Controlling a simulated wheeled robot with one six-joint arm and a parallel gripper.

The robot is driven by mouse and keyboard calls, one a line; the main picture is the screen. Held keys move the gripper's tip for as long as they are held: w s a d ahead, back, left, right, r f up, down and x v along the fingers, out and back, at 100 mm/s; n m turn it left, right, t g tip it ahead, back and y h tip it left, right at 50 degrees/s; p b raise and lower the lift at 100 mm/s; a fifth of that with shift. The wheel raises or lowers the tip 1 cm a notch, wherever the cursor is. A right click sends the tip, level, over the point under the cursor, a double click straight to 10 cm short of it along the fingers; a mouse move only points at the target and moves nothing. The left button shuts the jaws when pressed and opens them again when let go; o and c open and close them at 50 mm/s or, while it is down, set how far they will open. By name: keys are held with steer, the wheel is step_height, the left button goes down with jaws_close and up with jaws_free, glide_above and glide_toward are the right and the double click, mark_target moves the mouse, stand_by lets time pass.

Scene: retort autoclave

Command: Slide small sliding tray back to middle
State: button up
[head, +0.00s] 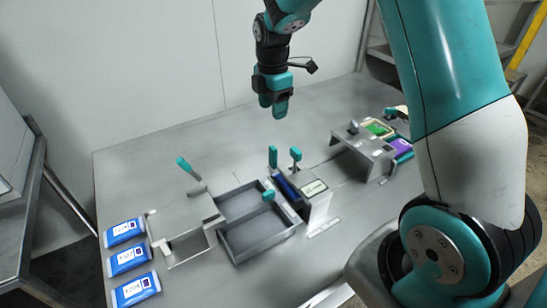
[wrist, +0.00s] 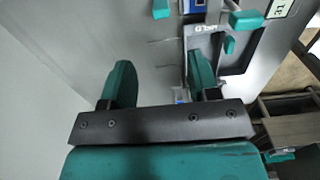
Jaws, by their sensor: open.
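My gripper (head: 280,108) hangs in the air above the back of the table, apart from everything on it. In the wrist view its two teal fingers (wrist: 161,75) stand apart with nothing between them. A grey open tray (head: 262,245) with a divider sits mid-table in the head view, with a small teal knob (head: 268,195) by its right side. Left of it is a grey box-like holder (head: 180,213) with a teal lever (head: 184,164). I cannot tell for certain which part is the small sliding tray.
Several blue-and-white pouches (head: 131,259) lie at the left table edge. Right of the tray stands a labelled block (head: 314,190) with upright teal handles (head: 296,154). Farther right, a grey stand (head: 365,150) is beside green and purple items (head: 402,146). The back-left tabletop is clear.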

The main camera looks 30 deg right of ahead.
mark_target(273, 147)
step_height(273, 147, down, 16)
steer(key=shift+s+f+p, duration=0.1)
steer(key=shift+f+p, duration=0.05)
steer(key=shift+p, duration=0.65)
